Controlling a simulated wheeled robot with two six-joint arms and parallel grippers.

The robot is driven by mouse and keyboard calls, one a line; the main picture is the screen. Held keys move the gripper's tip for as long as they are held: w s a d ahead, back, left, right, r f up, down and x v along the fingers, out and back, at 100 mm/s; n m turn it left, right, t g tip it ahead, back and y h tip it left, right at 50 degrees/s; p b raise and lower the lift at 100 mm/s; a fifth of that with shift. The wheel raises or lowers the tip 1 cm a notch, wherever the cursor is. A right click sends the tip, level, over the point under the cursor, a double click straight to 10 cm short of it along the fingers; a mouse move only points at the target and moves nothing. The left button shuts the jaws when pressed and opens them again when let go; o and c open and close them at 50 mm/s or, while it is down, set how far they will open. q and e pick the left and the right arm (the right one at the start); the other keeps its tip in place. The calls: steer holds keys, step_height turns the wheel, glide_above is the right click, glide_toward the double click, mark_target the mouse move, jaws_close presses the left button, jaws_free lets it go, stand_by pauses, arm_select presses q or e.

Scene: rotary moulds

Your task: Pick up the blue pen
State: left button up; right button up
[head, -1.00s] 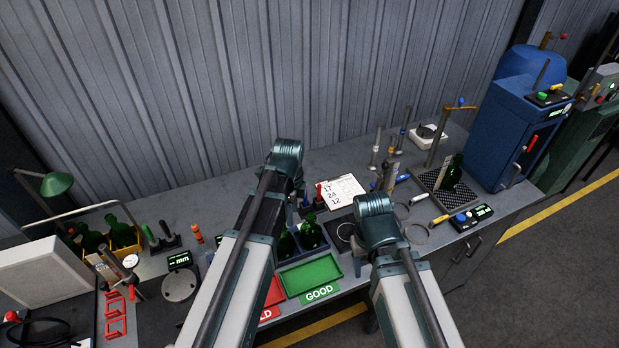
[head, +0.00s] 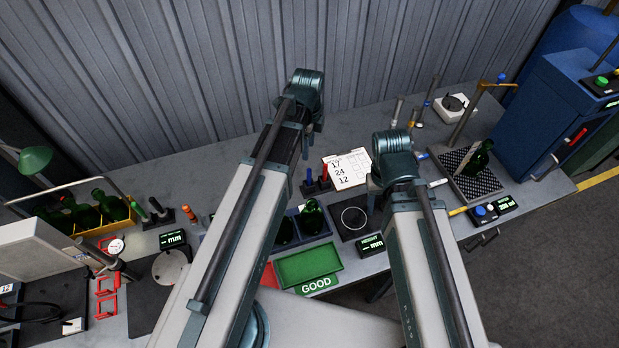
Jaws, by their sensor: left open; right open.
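A blue pen (head: 309,175) appears to stand upright in a small dark holder beside a red pen (head: 324,171), just left of the white sheet with numbers (head: 347,169). It is small in the head view. My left arm reaches up past it on the left, with its elbow above and beyond it. My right arm's elbow is to the right of the sheet. Both grippers are hidden behind or below my own arm links, so I cannot see their jaws or their distance from the pen.
A green tray marked GOOD (head: 308,264) lies at the bench's front edge. Green bottles (head: 312,217) stand in a divided box behind it. A ring on a dark pad (head: 354,217) is to the right. A yellow crate of bottles (head: 107,229) stands left. Bare bench lies behind the sheet.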

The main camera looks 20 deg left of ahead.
mark_target(310, 169)
arm_select(q)
step_height(310, 169, down, 8)
steer(key=b, duration=0.7)
arm_select(e)
step_height(310, 169, down, 8)
steer(key=shift+w, duration=0.1)
arm_select(q)
steer(key=f+b, duration=0.5)
steer(key=shift+d+f+b, duration=0.2)
steer(key=shift+b, duration=0.15)
arm_select(e)
step_height(310, 169, down, 5)
steer(key=shift+f, duration=0.2)
arm_select(q)
steer(key=shift+r, duration=0.1)
arm_select(e)
steer(key=shift+r, duration=0.1)
arm_select(q)
steer(key=shift+c, duration=0.3)
jaws_close()
